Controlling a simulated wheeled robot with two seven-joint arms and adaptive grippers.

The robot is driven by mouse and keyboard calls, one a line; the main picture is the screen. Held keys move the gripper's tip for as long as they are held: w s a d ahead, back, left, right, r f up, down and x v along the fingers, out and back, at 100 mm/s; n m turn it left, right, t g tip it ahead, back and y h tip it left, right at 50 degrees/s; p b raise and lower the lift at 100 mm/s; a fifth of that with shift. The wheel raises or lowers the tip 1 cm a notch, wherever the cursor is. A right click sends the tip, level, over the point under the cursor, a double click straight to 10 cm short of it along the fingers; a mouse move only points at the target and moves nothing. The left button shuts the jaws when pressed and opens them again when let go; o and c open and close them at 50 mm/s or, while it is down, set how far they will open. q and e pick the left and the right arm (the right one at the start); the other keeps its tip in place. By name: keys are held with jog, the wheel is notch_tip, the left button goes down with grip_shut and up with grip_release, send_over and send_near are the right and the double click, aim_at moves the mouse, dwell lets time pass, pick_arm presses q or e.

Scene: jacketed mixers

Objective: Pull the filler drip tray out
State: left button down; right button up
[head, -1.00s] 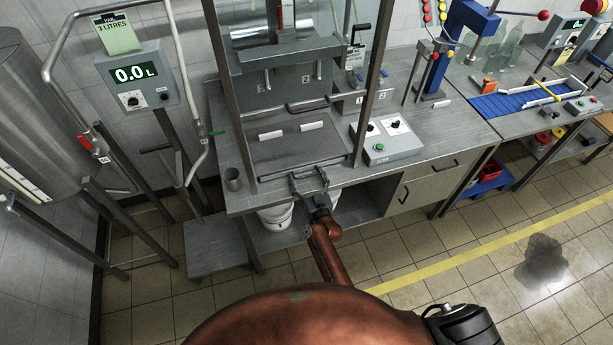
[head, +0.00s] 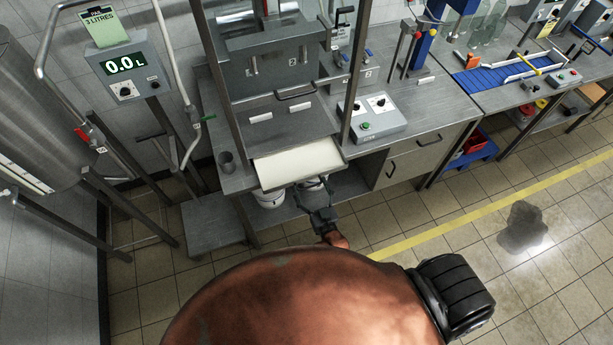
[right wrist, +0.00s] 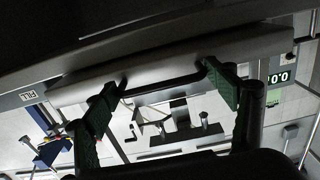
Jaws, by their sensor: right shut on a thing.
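The filler drip tray (head: 300,163) juts out from the front of the filler bench, showing a pale cream inside below the filler frame. My right gripper (head: 314,185) is at the tray's front edge and is shut on its handle. In the right wrist view, the tray's grey front (right wrist: 165,70) spans the picture, with the dark bar handle (right wrist: 165,86) between the two green-padded fingers of the right gripper (right wrist: 165,92). The handle is largely hidden in the head view. My left gripper is not in view.
A white bucket (head: 269,198) stands under the bench. A steel tank (head: 35,120) and a 0.0 L display (head: 126,65) are at the left. The tiled floor in front is open.

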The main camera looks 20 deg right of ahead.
jog(key=shift+s+a, duration=0.15)
jog(key=shift+s, duration=0.05)
jog(key=o, duration=1.4)
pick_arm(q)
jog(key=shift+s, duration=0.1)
pick_arm(e)
jog(key=s, duration=1.2)
jog(key=shift+a, duration=0.25)
